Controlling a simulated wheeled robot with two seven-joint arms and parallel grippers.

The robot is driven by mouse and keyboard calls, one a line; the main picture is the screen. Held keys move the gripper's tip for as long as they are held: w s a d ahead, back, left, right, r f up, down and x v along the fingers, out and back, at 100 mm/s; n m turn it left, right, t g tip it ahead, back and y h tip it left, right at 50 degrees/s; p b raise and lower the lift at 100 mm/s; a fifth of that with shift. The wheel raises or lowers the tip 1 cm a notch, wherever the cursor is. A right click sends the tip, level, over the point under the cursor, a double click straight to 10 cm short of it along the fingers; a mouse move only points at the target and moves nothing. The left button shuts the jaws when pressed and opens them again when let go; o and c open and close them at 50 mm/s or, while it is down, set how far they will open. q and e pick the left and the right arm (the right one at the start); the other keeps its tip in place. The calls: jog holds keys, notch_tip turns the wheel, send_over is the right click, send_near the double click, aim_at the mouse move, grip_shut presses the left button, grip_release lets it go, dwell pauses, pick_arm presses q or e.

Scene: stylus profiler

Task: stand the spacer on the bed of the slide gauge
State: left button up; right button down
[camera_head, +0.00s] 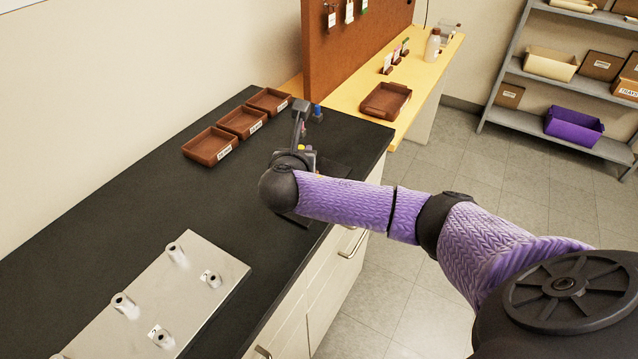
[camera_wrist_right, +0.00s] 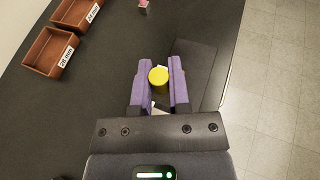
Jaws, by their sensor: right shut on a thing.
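My right gripper (camera_wrist_right: 158,88) is shut on a yellow round spacer (camera_wrist_right: 158,78), seen end-on between its purple fingers in the right wrist view. In the head view, my wrist hides most of this gripper and the spacer. The gripper is over the far right part of the black bench. A flat dark plate (camera_wrist_right: 203,65) lies under and right of the fingers. A dark upright post (camera_head: 299,112) stands just behind the gripper in the head view. I cannot tell which part is the slide gauge's bed. My left gripper is not in view.
Several brown labelled trays (camera_head: 210,146) line the bench's back left. A metal plate with upright posts (camera_head: 200,285) lies at the front left. A small blue piece (camera_head: 317,111) stands beyond the gripper. The middle of the black bench (camera_head: 120,215) is clear.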

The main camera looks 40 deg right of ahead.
jog(key=f+b, duration=0.1)
jog(key=f, duration=0.2)
jog(key=f+b, duration=0.1)
jog(key=f, duration=0.1)
jog(key=f+b, duration=0.1)
jog(key=f, duration=0.2)
jog(key=shift+w+d+f, duration=0.1)
jog(key=shift+w+f, duration=0.15)
jog(key=shift+f, duration=0.05)
jog(key=shift+r, duration=0.1)
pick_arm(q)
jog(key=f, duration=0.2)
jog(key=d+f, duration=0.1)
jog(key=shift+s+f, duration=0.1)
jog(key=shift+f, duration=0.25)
pick_arm(e)
jog(key=c, duration=0.6)
grip_release()
jog(key=p+v, duration=0.5)
jog(key=v, duration=0.6)
jog(key=shift+s+r, duration=0.2)
jog(key=shift+r, duration=0.05)
jog(key=shift+s+a, duration=0.15)
jog(key=shift+a, duration=0.2)
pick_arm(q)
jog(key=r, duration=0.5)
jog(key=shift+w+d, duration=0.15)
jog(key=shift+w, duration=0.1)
